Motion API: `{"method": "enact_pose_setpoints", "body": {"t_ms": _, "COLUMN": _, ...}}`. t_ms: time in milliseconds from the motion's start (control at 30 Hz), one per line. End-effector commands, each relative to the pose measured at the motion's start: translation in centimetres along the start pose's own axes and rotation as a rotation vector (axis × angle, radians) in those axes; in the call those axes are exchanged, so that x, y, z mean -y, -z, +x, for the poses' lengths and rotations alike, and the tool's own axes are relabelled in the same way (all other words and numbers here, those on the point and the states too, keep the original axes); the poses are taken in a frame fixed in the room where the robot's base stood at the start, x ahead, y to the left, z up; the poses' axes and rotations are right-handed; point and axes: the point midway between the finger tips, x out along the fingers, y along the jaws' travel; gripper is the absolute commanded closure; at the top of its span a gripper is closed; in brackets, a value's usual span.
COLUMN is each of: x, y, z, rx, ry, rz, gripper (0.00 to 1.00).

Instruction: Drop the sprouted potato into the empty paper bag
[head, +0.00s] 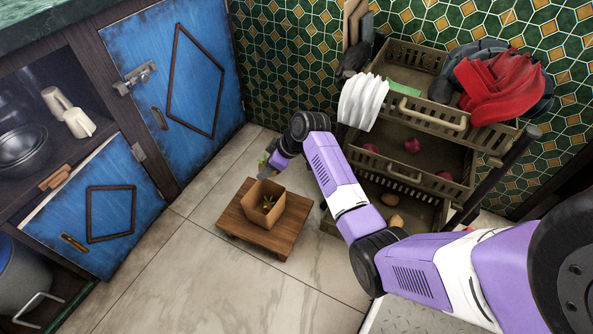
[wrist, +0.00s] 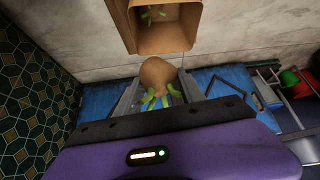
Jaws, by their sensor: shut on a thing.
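My gripper (head: 262,171) is shut on a sprouted potato. In the wrist view my gripper (wrist: 158,100) holds this brown sprouted potato (wrist: 160,74), with green sprouts toward the jaws. In the head view only a bit of green shows at the gripper. A thing with green sprouts (wrist: 152,13) is inside this bag.
The low wooden stool (head: 238,224) stands on a tiled floor with free room around it. A tiered crate rack (head: 400,170) with onions and potatoes stands at right, close to my arm.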

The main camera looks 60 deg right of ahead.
Motion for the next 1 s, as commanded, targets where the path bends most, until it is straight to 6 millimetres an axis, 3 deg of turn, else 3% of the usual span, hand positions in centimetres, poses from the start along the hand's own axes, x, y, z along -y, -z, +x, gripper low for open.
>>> {"method": "enact_pose_setpoints", "body": {"t_ms": 233, "x": 1.0, "y": 1.0, "z": 0.7, "rx": 0.0, "ry": 0.036, "rz": -0.053, "gripper": 0.96}}
{"method": "enact_pose_setpoints", "body": {"t_ms": 733, "x": 0.9, "y": -1.6, "z": 4.6, "rx": -0.001, "ry": 0.032, "rz": -0.051, "gripper": 0.96}}
{"method": "enact_pose_setpoints", "body": {"t_ms": 1000, "x": 0.9, "y": -2.1, "z": 5.4, "rx": -0.001, "ry": 0.032, "rz": -0.051, "gripper": 0.96}}
